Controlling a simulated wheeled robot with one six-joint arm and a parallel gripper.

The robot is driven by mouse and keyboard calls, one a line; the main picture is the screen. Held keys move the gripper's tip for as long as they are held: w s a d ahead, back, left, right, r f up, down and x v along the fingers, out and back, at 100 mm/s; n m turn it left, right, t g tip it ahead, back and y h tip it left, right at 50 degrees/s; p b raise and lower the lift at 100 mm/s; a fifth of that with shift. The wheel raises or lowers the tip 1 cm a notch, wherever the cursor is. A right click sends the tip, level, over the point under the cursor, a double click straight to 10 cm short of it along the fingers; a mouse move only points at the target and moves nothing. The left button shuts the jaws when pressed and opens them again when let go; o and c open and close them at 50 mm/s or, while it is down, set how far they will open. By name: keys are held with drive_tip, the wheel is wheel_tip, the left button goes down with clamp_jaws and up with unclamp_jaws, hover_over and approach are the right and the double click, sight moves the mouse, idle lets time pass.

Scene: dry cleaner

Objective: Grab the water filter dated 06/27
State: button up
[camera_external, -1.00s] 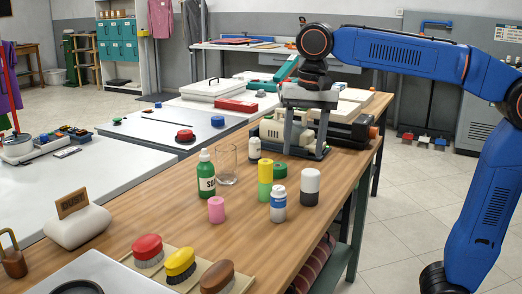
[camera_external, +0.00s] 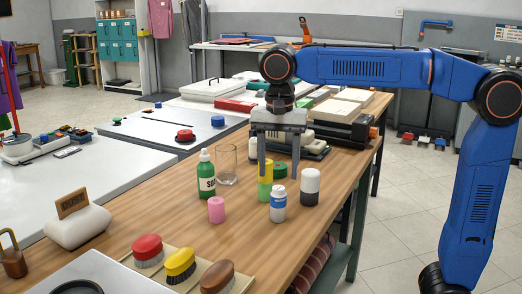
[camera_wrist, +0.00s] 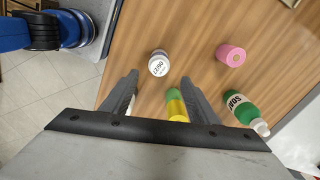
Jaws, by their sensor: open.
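The white bottle (camera_external: 278,206) with a blue band stands upright on the wooden table. In the wrist view its white top (camera_wrist: 158,66) carries printing that looks like 06/27. My gripper (camera_external: 278,172) points down with its fingers apart and nothing between them. In the external view the fingertips are just above and behind the bottle. In the wrist view the bottle is just beyond the fingertips of my gripper (camera_wrist: 160,76), apart from them. The fingers partly hide the yellow and green cylinder behind.
Close by stand a yellow-green cylinder (camera_wrist: 176,108), a black and white cylinder (camera_external: 310,187), a pink cylinder (camera_external: 216,210), a green soap bottle (camera_external: 206,178) and a clear glass (camera_external: 226,165). Brushes (camera_external: 180,264) lie in front. Bare wood (camera_external: 245,235) separates them.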

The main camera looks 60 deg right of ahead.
sight(279, 187)
wheel_tip(279, 187, down, 3)
drive_tip(key=shift+r, duration=0.1)
drive_tip(key=f, duration=0.4)
drive_tip(key=shift+s+a+f, duration=0.15)
drive_tip(key=shift+s+a, duration=0.15)
drive_tip(key=shift+f, duration=0.6)
drive_tip(key=shift+c, duration=0.6)
drive_tip(key=c, duration=1.1)
